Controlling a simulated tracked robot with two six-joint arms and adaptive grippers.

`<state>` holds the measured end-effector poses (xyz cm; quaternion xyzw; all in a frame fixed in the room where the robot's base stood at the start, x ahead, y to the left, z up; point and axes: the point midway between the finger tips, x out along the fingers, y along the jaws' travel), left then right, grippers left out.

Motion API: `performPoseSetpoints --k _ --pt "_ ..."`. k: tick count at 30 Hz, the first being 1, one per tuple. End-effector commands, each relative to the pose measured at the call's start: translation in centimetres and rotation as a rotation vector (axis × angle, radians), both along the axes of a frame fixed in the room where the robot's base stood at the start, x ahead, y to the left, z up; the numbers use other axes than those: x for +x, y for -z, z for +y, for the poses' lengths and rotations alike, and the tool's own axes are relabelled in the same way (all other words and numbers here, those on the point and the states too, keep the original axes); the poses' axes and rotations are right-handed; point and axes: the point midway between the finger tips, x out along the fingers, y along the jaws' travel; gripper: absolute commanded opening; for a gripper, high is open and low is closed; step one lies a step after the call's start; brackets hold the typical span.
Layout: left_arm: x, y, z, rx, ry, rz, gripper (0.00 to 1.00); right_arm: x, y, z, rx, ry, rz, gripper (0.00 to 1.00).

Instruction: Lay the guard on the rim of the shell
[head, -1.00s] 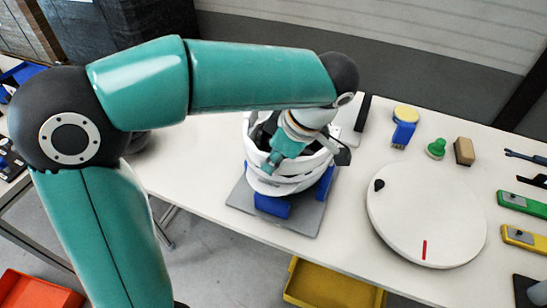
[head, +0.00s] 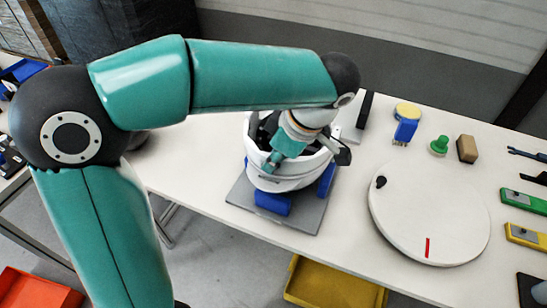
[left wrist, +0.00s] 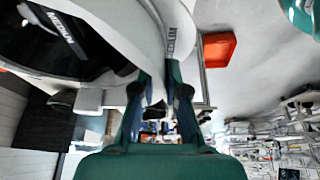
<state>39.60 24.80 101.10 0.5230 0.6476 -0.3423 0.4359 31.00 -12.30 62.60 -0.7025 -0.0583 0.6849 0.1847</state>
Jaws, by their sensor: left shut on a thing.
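The white helmet shell (head: 283,181) stands open side up between blue blocks on a grey plate, with a dark inside. My left gripper (head: 271,164) is at its near left rim, tips pointing down. It is shut on a white curved band, which I take as the guard; in the left wrist view the guard (left wrist: 176,28) bears dark lettering and passes between the fingertips (left wrist: 158,75). The shell's dark inside with a "MEDIUM" label shows beside it. The guard looks close along the rim; I cannot tell if it touches all round. My right gripper is out of view.
The grey plate (head: 240,198) lies near the table's front edge. A white round disc (head: 430,215) with a red mark lies to the right. Behind it stand a blue brush (head: 404,130), a green knob (head: 439,145) and a tan block (head: 467,149). A yellow bin (head: 330,286) is below.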

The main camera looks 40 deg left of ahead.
Motion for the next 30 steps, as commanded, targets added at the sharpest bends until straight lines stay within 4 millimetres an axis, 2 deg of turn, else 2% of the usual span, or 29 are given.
performPoseSetpoints --k 4,5,9,10,22,26,30 --pt "0.0 0.4 -0.1 0.000 0.001 -0.001 0.00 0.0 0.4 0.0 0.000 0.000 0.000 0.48" --pt "0.0 0.3 -0.1 0.000 0.001 -0.001 0.16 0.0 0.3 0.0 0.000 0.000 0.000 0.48" --pt "0.0 0.3 -0.1 0.000 0.001 -0.001 0.39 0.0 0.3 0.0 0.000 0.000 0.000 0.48" --pt "0.0 0.3 -0.1 0.000 0.001 -0.001 0.42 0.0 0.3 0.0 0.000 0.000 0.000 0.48" --pt "0.1 -0.3 -0.3 0.000 0.001 -0.001 0.42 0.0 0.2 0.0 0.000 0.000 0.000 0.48" --pt "0.3 -1.7 -1.0 -0.001 0.003 -0.005 0.42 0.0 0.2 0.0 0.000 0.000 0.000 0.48" --pt "0.5 -4.2 -2.0 -0.001 0.004 -0.004 0.42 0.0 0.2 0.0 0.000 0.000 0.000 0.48"
